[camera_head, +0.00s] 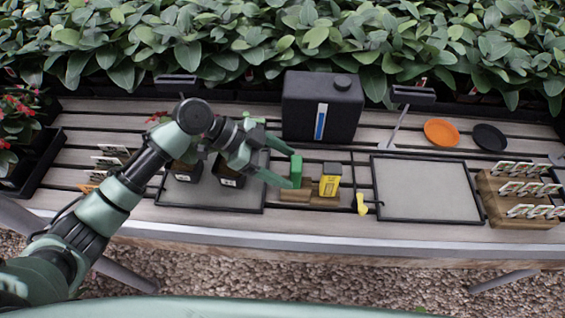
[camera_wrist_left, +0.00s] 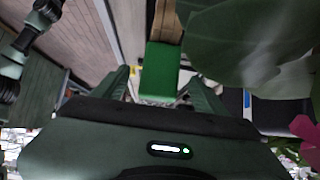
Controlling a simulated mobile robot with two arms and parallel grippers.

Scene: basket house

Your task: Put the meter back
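A green block-shaped meter (camera_head: 296,169) stands upright at the left end of a small wooden holder (camera_head: 295,195). A yellow meter (camera_head: 330,181) with a dark top stands beside it at the holder's right. My left gripper (camera_head: 284,166) reaches in from the left at the green meter, its fingertips on either side of it. In the left wrist view, the green meter (camera_wrist_left: 160,72) lies between the two spread fingers, with a gap showing beside it; the left gripper (camera_wrist_left: 160,82) looks open. The green meter's lower part is partly hidden. My right gripper is out of view.
A black box (camera_head: 322,105) stands behind the holder. Small black pots (camera_head: 229,178) sit on a tray at left, beneath my arm. A grey tray (camera_head: 427,188) and a yellow tool (camera_head: 361,203) lie at right. Orange (camera_head: 441,132) and black saucers lie farther back.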

